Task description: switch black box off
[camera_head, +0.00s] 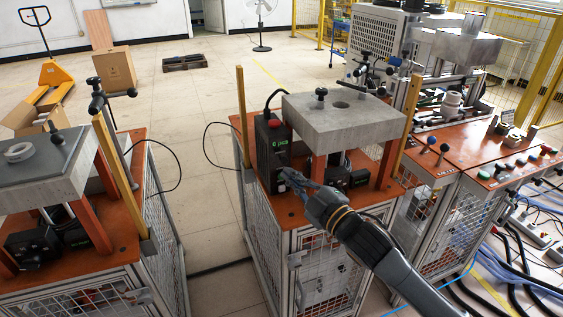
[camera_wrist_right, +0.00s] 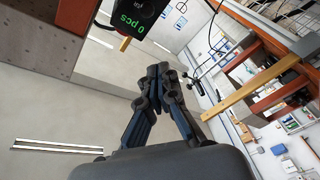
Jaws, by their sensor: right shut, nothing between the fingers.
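The black box (camera_head: 270,150) stands upright on the orange top of the middle cart, left of a thick grey plate. It has a green "0 pcs" display and a red button (camera_head: 274,124) near its top. My right gripper (camera_head: 284,176) is shut and empty, and appears close to the lower front of the box; contact cannot be told. In the right wrist view, the box (camera_wrist_right: 146,14) shows in part at the top, with its display tilted, above the closed fingertips (camera_wrist_right: 157,72). My left gripper is not in view.
The grey plate (camera_head: 345,122) rests on posts above the orange table (camera_head: 290,208). Wooden uprights (camera_head: 243,115) stand at the table's edges. A similar cart (camera_head: 125,240) is at left, and a panel with knobs (camera_head: 487,174) at right. Open floor (camera_head: 205,225) lies between the left and middle carts.

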